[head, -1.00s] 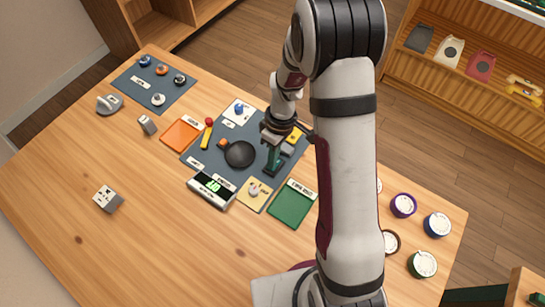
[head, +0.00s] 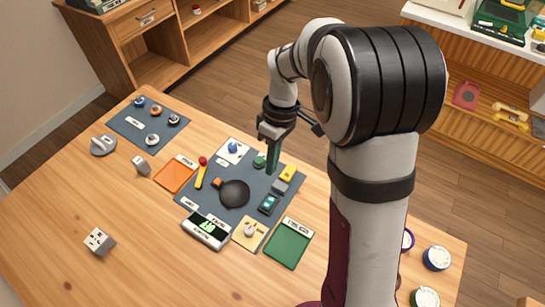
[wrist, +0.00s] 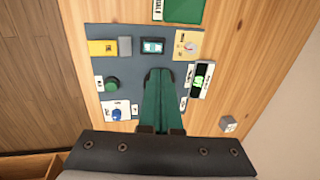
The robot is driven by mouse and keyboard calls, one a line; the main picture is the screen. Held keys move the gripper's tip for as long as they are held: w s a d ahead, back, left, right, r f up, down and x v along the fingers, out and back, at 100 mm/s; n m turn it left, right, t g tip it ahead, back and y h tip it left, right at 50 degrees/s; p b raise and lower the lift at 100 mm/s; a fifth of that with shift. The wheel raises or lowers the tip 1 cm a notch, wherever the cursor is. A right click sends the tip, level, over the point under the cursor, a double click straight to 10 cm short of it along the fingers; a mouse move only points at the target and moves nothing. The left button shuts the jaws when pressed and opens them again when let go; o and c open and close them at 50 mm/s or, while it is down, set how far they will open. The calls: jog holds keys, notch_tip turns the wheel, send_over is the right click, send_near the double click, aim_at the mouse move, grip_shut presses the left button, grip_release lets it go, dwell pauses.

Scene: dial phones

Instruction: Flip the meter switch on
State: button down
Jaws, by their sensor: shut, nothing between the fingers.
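A yellow plate (head: 250,232) with a small pale switch or knob (head: 249,229) lies at the mat's front edge, beside a white meter box with a lit green display (head: 207,228). In the wrist view the yellow plate (wrist: 180,52) is upper right and the display box (wrist: 202,79) is right of my fingers. Which way the switch is set is too small to tell. My gripper (head: 273,172) is shut and empty, its green fingers pointing down above the mat's back part, apart from the plate. In the wrist view my gripper (wrist: 160,73) hides most of the black round dish.
The dark mat (head: 215,205) also holds the black dish (head: 234,193), a small teal-screen device (head: 268,204), a grey block (head: 280,187), a yellow block (head: 288,174) and a green button (head: 259,161). A green tray (head: 289,243) lies right of the plate. The table's left front is mostly clear.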

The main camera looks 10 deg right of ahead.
aim_at(268, 205)
jog(key=shift+w+r, duration=0.1)
jog(key=shift+r, duration=0.6)
jog(key=shift+d+r, duration=0.1)
jog(key=shift+d, duration=0.15)
jog(key=x, duration=1.4)
